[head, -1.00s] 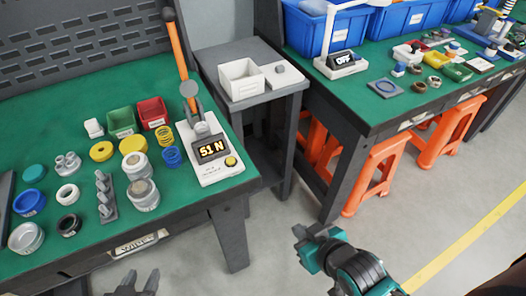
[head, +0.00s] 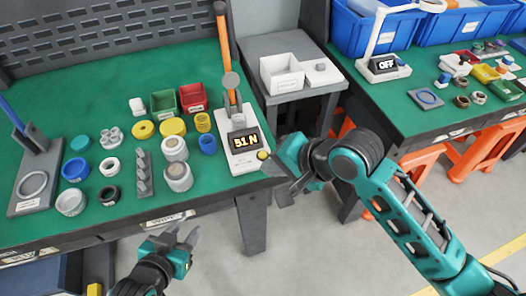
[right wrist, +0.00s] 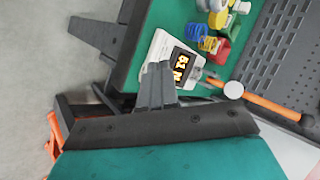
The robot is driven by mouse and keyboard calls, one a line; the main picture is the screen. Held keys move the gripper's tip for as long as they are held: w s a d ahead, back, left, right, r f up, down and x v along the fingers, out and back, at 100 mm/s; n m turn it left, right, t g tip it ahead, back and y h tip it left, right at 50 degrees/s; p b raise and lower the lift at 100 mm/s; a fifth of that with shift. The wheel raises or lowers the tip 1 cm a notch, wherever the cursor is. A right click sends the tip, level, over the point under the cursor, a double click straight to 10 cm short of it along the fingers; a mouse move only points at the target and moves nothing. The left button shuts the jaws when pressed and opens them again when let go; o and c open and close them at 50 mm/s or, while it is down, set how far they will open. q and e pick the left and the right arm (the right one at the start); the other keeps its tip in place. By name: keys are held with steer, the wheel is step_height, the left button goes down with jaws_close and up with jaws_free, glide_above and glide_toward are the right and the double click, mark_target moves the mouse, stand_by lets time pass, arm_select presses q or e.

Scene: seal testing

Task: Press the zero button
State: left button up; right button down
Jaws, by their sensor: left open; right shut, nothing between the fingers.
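The white force tester (head: 241,150) stands at the right edge of the green bench, with an orange lever upright behind it. Its display (head: 243,140) is lit and reads about 51 N. A round yellow button (head: 262,155) sits at its front right corner. My right gripper (head: 272,168) is shut and empty, close to the button on its right; I cannot tell whether they touch. In the right wrist view, the shut fingers (right wrist: 157,82) overlap the tester's image and the button is not visible. My left gripper (head: 183,234) is open and empty in front of the bench.
A small grey table with a white box (head: 282,74) stands behind right. A second bench on the right holds another device (head: 383,68) reading OFF.

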steer(key=w+a+r+m, duration=0.2)
steer(key=w+m, duration=0.2)
steer(key=w, duration=0.1)
steer(key=r+m, duration=0.2)
steer(key=m, duration=0.3)
glide_above(266, 156)
steer(key=shift+y, duration=0.4)
arm_select(q)
steer(key=shift+f, duration=0.2)
arm_select(e)
steer(key=shift+f, duration=0.2)
step_height(266, 156, down, 5)
steer(key=b, duration=0.8)
steer(key=shift+f+b, duration=0.15)
steer(key=shift+b, duration=0.15)
step_height(266, 156, down, 2)
steer(key=shift+f+b, duration=0.1)
steer(key=shift+b, duration=0.55)
steer(key=shift+f, duration=0.45)
arm_select(q)
step_height(266, 156, down, 7)
steer(key=w+d, duration=0.1)
steer(key=shift+d+h, duration=0.35)
steer(key=shift+h, duration=0.05)
steer(key=shift+a+f, duration=0.1)
steer(key=shift+f, duration=0.1)
